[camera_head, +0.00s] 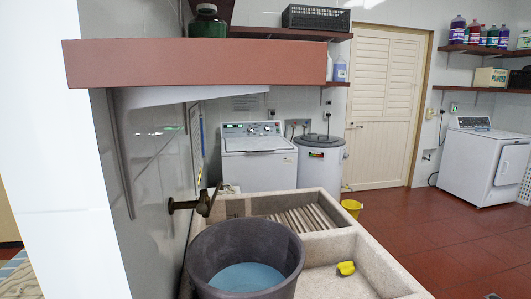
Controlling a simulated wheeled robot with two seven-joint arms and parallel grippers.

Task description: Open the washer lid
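A white top-loading washer (258,168) stands against the back wall, beyond the stone washboard sink. Its control panel with dials is at the back of its top. Its lid (258,143) lies flat and looks shut. The washer's lower front is hidden behind the sink. Neither of my grippers can be made out in the head view.
A stone sink (375,270) with a washboard, grey bucket (243,255) and yellow object (346,268) fills the foreground. A red shelf (200,62) juts out overhead. A round white machine (320,165) stands beside the washer. Red floor (440,235) is open at right.

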